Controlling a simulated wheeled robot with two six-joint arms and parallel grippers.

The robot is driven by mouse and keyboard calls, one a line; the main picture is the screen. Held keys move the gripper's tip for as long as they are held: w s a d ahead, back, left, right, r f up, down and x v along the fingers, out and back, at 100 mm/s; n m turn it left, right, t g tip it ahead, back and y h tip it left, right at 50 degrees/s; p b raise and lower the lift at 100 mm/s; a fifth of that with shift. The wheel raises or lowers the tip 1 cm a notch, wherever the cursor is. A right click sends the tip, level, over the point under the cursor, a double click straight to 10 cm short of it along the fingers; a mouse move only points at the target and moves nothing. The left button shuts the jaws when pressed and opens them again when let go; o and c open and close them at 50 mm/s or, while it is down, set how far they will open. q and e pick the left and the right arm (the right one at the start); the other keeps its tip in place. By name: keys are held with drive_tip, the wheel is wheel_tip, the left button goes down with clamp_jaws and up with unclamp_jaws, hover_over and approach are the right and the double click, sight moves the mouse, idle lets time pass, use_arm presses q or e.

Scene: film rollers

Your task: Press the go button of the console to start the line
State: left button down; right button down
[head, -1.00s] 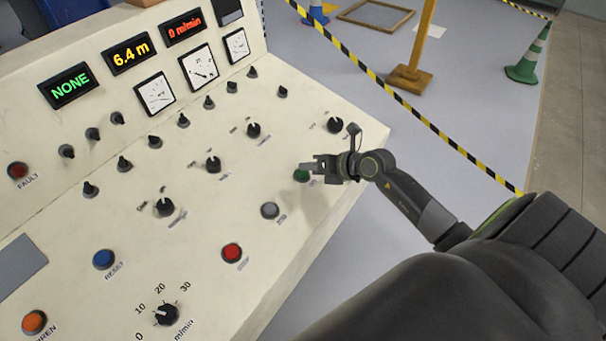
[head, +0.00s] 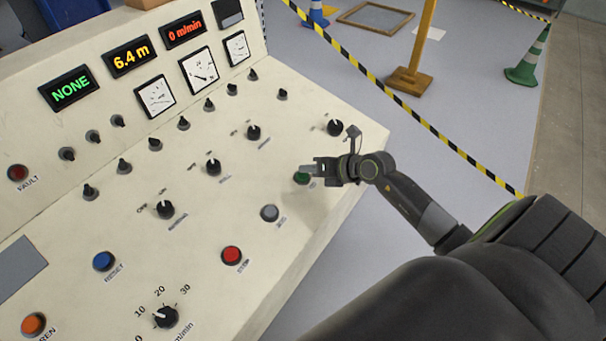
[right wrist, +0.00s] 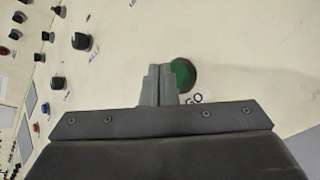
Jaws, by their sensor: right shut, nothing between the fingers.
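The cream console (head: 130,215) fills the left of the head view. Its green go button (head: 301,179) is near the right edge of the panel, partly hidden by my right gripper (head: 306,169). In the right wrist view the green button (right wrist: 183,74) shows just beyond and right of the fingertips, with a GO label (right wrist: 194,98) below it. My right gripper (right wrist: 159,70) is shut and empty, its tips close to the button. I cannot tell whether they touch it. My left gripper is not in view.
A red stop button (head: 232,255), a grey button (head: 269,213) and a black knob (head: 335,128) are near the green button. Displays read NONE, 6.4 m and 0 m/min. Striped tape (head: 385,90), a wooden post (head: 413,60) and a green cone (head: 527,62) stand beyond the console.

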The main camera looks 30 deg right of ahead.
idle(0.8)
drive_tip(key=shift+w+f, duration=0.1)
drive_tip(key=shift+f, duration=0.3)
drive_tip(key=shift+f+b, duration=0.45)
drive_tip(key=shift+f, duration=0.05)
idle(0.6)
drive_tip(key=shift+r+p, duration=0.9)
drive_tip(key=shift+p, duration=0.15)
drive_tip(key=r+p, duration=0.1)
drive_tip(key=s+r+p, duration=0.1)
drive_tip(key=r+p, duration=0.3)
drive_tip(key=shift+s+d, duration=0.2)
drive_tip(key=shift+d, duration=0.05)
drive_tip(key=shift+f, duration=0.1)
